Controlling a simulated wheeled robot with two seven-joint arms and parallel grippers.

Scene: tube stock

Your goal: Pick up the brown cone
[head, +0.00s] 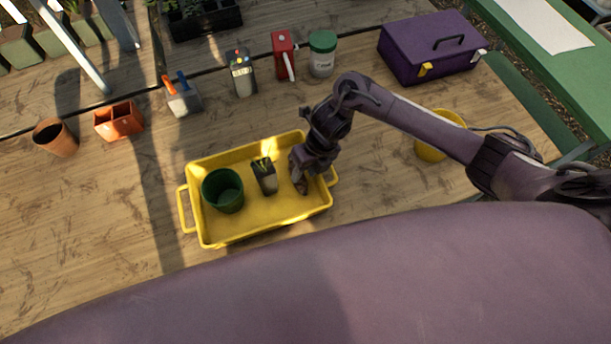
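A small brown thing, which looks like the brown cone (303,187), is in the right part of the yellow tray (207,238). My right gripper (302,176) points down into the tray right over it, and the fingers overlap its upper part. The fingers are small and dark, so I cannot tell whether they are open or closed on it. My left gripper is not in view.
In the tray, a green pot (223,191) stands at left and a small potted seedling (265,176) stands close left of my gripper. A yellow pot (430,152) is behind my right forearm. Pots, tools, a jar (321,55) and a purple toolbox (430,47) line the back.

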